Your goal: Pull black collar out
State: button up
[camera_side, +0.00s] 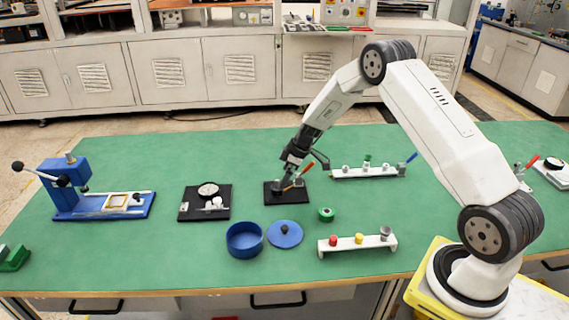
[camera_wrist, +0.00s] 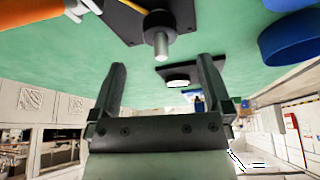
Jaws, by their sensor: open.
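In the wrist view a black collar (camera_wrist: 159,20) sits around the base of a silver pin (camera_wrist: 162,46) on a dark plate (camera_wrist: 122,20). My gripper (camera_wrist: 162,64) is open and empty, with its two fingers apart. The pin's end points toward the gap between them, and the fingers are clear of the collar. In the side view my gripper (camera_side: 283,180) is low over the black plate (camera_side: 293,198). The collar there is small and largely hidden by my gripper. A clamp with an orange handle (camera_side: 305,169) stands at the same plate; the handle also shows large in the wrist view (camera_wrist: 35,18).
A black plate with a pale disc (camera_side: 208,189) lies to the left. A blue bowl (camera_side: 244,241), blue lid (camera_side: 285,235) and green ring (camera_side: 326,214) are in front. White racks stand behind right (camera_side: 360,173) and front right (camera_side: 345,249). A blue press (camera_side: 68,185) stands far left.

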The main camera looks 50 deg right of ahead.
jog(key=shift+x, duration=3.05)
grip_shut()
